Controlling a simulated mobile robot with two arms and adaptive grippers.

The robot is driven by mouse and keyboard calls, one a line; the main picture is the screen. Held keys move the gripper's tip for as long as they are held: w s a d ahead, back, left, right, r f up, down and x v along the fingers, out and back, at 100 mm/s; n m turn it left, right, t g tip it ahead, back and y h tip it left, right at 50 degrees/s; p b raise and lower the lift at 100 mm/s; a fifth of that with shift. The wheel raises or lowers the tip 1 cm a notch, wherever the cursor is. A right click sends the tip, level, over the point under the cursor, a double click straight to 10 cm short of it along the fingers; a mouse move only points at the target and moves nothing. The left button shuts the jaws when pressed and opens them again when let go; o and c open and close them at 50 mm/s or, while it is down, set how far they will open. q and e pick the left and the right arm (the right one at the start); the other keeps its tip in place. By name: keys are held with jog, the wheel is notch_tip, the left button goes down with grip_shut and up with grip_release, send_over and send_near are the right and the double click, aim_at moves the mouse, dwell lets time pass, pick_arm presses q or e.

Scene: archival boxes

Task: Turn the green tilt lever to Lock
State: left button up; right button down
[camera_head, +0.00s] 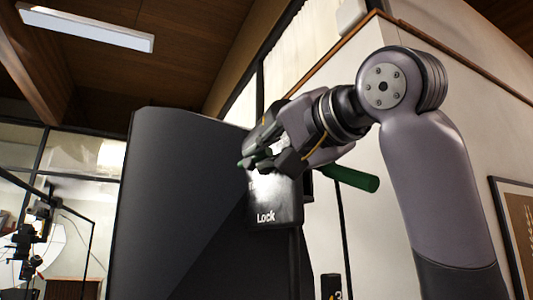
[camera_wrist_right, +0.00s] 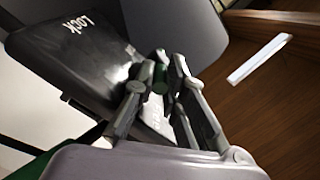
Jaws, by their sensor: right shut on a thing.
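A black plate (camera_head: 275,208) with the white word "Lock" on its lower part hangs beside a large dark panel. It also shows in the wrist view (camera_wrist_right: 70,62), with a second label partly hidden by my fingers. My right gripper (camera_head: 258,150) is in front of the plate's upper part, above the word "Lock". Its fingers (camera_wrist_right: 160,72) are closed around a green piece of the tilt lever (camera_wrist_right: 160,82). A thick green bar (camera_head: 352,178) sticks out to the right behind my gripper; its link to the gripped piece is hidden. My left gripper is not in view.
The large dark panel (camera_head: 175,200) fills the space left of the plate. A dark upright post (camera_head: 294,265) runs below the plate. A framed picture (camera_head: 516,225) hangs on the wall at right. Room is open at far left.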

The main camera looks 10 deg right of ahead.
jog(key=f+t+b, duration=0.1)
jog(key=b, duration=0.2)
jog(key=f+t+y+b, duration=0.1)
jog(key=t+b, duration=0.1)
jog(key=b, duration=0.2)
jog(key=f+t+y+b, duration=0.1)
jog(key=b, duration=0.2)
jog(key=shift+w+a+t, duration=0.25)
jog(key=shift+w+t, duration=0.05)
jog(key=shift+w+r+t+y+b, duration=0.15)
jog(key=shift+t+y+b, duration=0.5)
jog(key=shift+b, duration=0.4)
jog(key=c, duration=1.6)
grip_release()
jog(key=shift+c, duration=0.2)
jog(key=v, duration=1.2)
jog(key=shift+a, duration=0.1)
